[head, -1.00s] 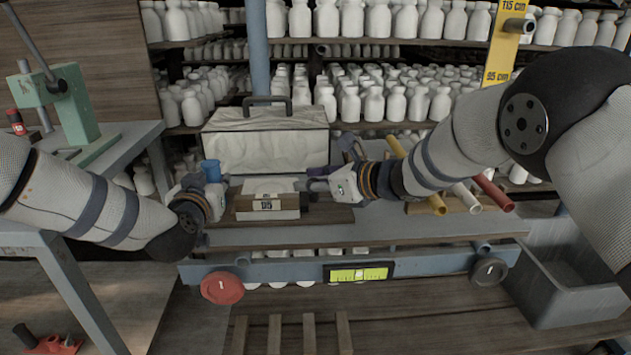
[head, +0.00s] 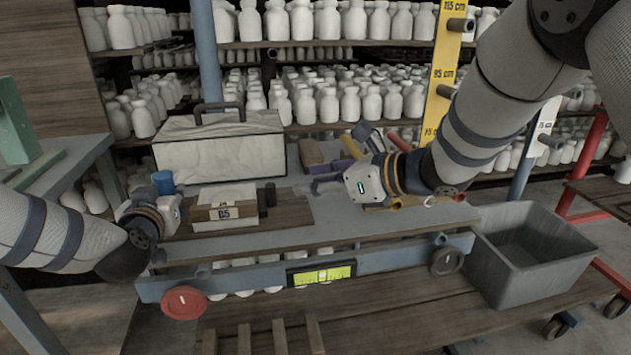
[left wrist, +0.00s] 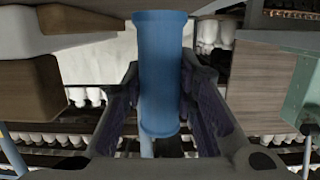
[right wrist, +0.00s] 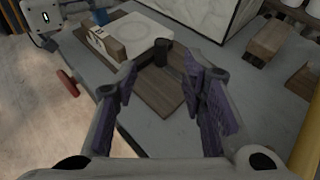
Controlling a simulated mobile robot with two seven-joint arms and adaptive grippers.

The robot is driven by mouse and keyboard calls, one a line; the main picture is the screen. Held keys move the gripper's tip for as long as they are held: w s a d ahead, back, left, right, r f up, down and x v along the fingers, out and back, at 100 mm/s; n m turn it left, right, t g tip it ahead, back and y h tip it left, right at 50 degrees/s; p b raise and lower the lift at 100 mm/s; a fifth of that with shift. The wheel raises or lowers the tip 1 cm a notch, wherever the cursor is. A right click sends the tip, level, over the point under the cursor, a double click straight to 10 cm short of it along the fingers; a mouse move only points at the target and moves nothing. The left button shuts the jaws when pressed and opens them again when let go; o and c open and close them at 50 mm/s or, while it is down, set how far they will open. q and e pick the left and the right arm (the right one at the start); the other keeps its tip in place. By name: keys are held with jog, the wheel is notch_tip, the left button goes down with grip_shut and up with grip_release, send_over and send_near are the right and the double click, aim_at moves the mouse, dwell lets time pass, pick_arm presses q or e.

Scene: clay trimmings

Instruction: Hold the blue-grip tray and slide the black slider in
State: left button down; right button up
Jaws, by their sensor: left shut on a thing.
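The tray (head: 225,213) is a pale wooden box with a white top and a "B5" label, lying on a dark brown board. Its blue grip (head: 163,182) stands at its left end. My left gripper (head: 166,200) is shut on this blue grip, which fills the jaws in the left wrist view (left wrist: 160,75). The black slider (head: 270,193) stands at the tray's right end; it also shows in the right wrist view (right wrist: 161,50). How deep it sits is unclear. My right gripper (head: 322,180) is open and empty, to the right of the slider and apart from it.
A cloth-covered case (head: 220,150) with a dark handle stands behind the tray. Small wooden blocks (right wrist: 268,38) and coloured tubes (head: 395,202) lie to the right. A grey bin (head: 530,265) stands at the right. The bench between board and tubes is clear.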

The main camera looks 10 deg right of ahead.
pick_arm(q)
jog(key=shift+s+f, duration=0.15)
jog(key=shift+f, duration=0.3)
jog(key=c, duration=1.2)
grip_release()
jog(key=shift+r, duration=0.2)
